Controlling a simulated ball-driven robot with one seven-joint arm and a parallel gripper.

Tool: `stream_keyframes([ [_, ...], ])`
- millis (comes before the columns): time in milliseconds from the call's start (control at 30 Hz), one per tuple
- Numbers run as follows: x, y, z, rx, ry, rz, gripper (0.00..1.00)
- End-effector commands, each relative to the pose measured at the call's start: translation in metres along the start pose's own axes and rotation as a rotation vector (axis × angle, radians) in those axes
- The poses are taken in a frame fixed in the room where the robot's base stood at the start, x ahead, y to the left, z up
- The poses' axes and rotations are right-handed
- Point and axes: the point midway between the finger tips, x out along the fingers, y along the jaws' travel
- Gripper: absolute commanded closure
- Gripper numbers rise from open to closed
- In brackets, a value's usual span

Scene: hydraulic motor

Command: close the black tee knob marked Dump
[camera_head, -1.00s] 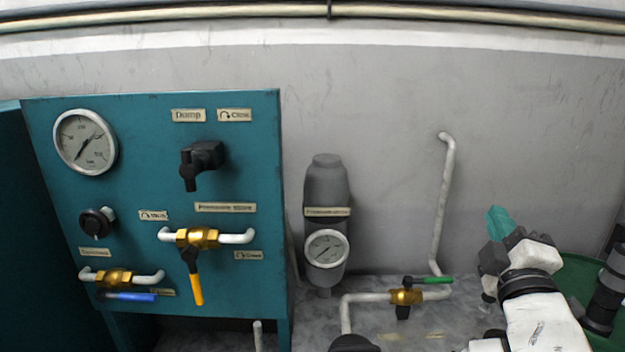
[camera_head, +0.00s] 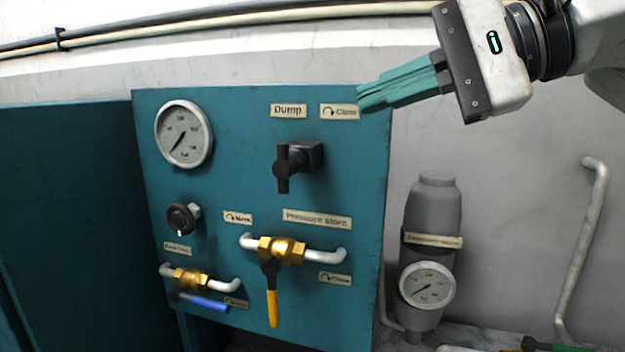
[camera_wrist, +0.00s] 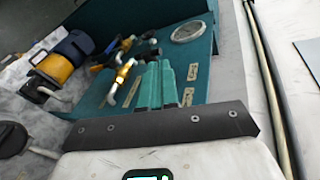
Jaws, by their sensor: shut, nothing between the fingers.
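The black tee knob (camera_head: 284,167) marked Dump sticks out of the teal panel (camera_head: 360,200), below the Dump label (camera_head: 288,111). Its bar stands about upright. A label with a curved arrow and "Close" (camera_head: 340,112) is to the right of the Dump label. My gripper (camera_head: 362,98), with teal fingers, is shut and empty at the upper right of the panel, up and to the right of the knob and apart from it.
A round gauge (camera_head: 184,134) and a small black knob (camera_head: 182,218) are on the panel's left. A brass valve with a yellow handle (camera_head: 272,307) and one with a blue handle (camera_head: 205,303) are below. A grey cylinder with gauge (camera_head: 432,210) stands right of the panel.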

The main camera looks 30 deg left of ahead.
Motion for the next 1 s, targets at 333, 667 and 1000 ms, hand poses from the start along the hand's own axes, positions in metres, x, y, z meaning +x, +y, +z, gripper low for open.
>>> stream_keyframes([
  [333, -0.014, 0.035, -0.013, -0.200, 0.112, 0.353, 1.00],
  [667, 0.029, 0.050, -0.019, -0.201, 0.108, 0.355, 1.00],
  [1000, 0.088, 0.060, -0.025, -0.201, 0.108, 0.352, 1.00],
])
